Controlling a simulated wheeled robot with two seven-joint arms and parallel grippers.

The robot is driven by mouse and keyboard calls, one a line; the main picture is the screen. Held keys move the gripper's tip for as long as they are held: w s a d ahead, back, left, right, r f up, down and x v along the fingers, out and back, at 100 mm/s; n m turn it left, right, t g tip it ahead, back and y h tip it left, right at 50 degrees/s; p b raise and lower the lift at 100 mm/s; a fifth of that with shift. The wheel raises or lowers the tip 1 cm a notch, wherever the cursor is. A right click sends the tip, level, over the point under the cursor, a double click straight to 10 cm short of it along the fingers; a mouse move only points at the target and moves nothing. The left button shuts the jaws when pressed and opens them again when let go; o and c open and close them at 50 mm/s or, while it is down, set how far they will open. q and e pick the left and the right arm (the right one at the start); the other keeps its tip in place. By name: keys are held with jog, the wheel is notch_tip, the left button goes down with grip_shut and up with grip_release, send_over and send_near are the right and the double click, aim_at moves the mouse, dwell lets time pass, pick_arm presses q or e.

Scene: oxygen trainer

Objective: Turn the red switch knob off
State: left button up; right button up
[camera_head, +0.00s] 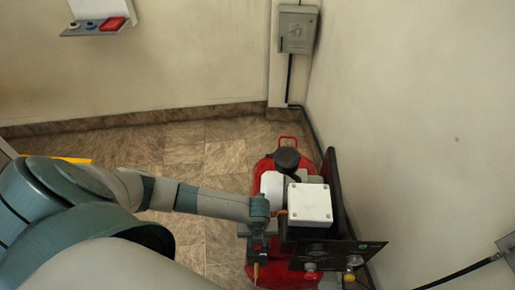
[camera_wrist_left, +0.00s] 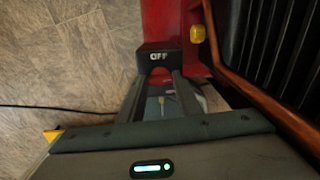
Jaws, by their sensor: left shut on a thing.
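The red machine (camera_head: 262,178) stands on the floor by the right wall. My left gripper (camera_head: 256,268) reaches down at the left side of this machine. In the left wrist view a black block with white "OFF" lettering (camera_wrist_left: 163,58) is at the tips of my left fingers (camera_wrist_left: 160,78). The two fingers are shut on a small part at this block, which I take to be the red switch knob. The fingers and the block hide most of it, and its angle cannot be told. My right gripper is not in view.
A white box (camera_head: 310,203) and a dark panel (camera_head: 335,255) sit on the machine. A yellow knob (camera_wrist_left: 197,34) is right of the fingers. A grey wall box (camera_head: 298,30) and a shelf with a red item (camera_head: 112,24) are far off.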

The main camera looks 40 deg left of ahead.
pick_arm(q)
jog(key=n+p, duration=0.1)
jog(key=n, duration=0.1)
jog(key=n+p, duration=0.2)
jog(key=shift+r+n, duration=0.2)
jog(key=shift+n, duration=0.2)
jog(key=n+p, duration=0.2)
jog(key=n, duration=0.2)
jog(key=n+p, duration=0.2)
jog(key=n, duration=0.3)
jog(key=shift+f+n+p, duration=0.1)
jog(key=shift+n+p, duration=0.45)
jog(key=shift+n, duration=0.95)
jog(key=o, duration=1)
jog(key=shift+o, duration=0.2)
notch_tip(320, 180, up, 17)
jog(key=b, duration=0.3)
jog(key=shift+r, duration=0.2)
